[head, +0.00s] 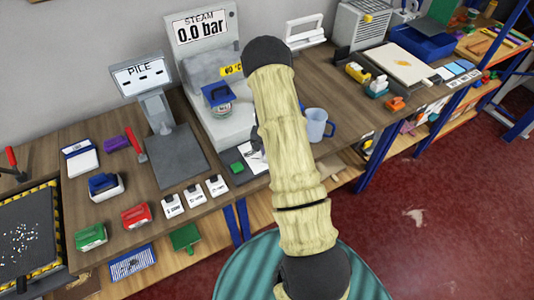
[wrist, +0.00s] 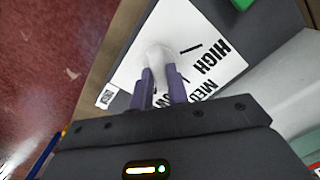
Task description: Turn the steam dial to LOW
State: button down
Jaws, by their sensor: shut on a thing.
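The steam dial's white knob (wrist: 157,55) stands on a white plate (wrist: 135,72) printed HIGH and MED, with a third word partly hidden behind my finger. My gripper (wrist: 159,72) has its two purple fingers shut on the knob, one on each side. I cannot tell which mark the knob points to. In the head view the plate (head: 250,157) shows at the front of the steam unit, and my arm hides the knob and most of my gripper. The steam display (head: 202,27) reads 0.0 bar.
A green button (head: 237,168) is just left of the plate. A blue mug (head: 317,125) stands close to the right of my arm.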

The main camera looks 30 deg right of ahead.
jog(key=shift+s+m+b, duration=0.1)
jog(key=shift+m+b, duration=0.6)
jog(key=shift+m, duration=1.3)
jog(key=c, duration=1.4)
grip_release()
jog(key=shift+o, duration=0.2)
jog(key=shift+r, duration=0.1)
jog(key=shift+r, duration=0.55)
notch_tip(320, 180, up, 16)
jog(key=b, duration=0.3)
